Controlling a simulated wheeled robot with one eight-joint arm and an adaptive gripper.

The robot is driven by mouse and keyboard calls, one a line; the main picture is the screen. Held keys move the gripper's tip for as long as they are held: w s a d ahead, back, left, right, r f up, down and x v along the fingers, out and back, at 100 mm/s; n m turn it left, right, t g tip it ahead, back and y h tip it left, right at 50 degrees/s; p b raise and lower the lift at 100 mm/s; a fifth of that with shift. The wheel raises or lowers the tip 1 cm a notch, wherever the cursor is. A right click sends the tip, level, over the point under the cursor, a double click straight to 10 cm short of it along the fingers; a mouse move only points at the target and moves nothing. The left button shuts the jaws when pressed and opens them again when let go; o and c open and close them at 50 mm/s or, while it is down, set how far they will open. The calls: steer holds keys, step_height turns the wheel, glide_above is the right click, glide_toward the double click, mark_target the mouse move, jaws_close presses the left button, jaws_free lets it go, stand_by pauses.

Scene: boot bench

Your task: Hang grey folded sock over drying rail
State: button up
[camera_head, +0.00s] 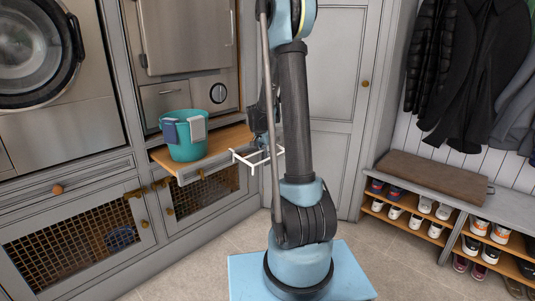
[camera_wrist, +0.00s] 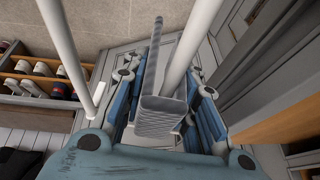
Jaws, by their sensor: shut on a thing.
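The grey folded sock (camera_wrist: 163,119) is between the fingers of my gripper (camera_wrist: 168,88) in the wrist view. Its two flaps appear to lie on either side of a white bar of the drying rail (camera_wrist: 198,38); whether its fold rests on the bar cannot be told. In the head view the white drying rail (camera_head: 241,157) sticks out from the front of the wooden shelf. My gripper (camera_head: 259,142) is beside the rail there, mostly hidden behind my arm, and the held sock cannot be made out.
A teal bucket (camera_head: 184,148) stands on the wooden shelf (camera_head: 228,141), with a blue sock (camera_head: 170,132) and a light grey sock (camera_head: 198,129) over its rim. A shoe bench (camera_head: 432,178) and hanging coats (camera_head: 475,70) are at the right.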

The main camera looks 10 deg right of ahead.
steer(key=shift+f, duration=0.1)
steer(key=o, duration=1)
steer(key=v, duration=1.2)
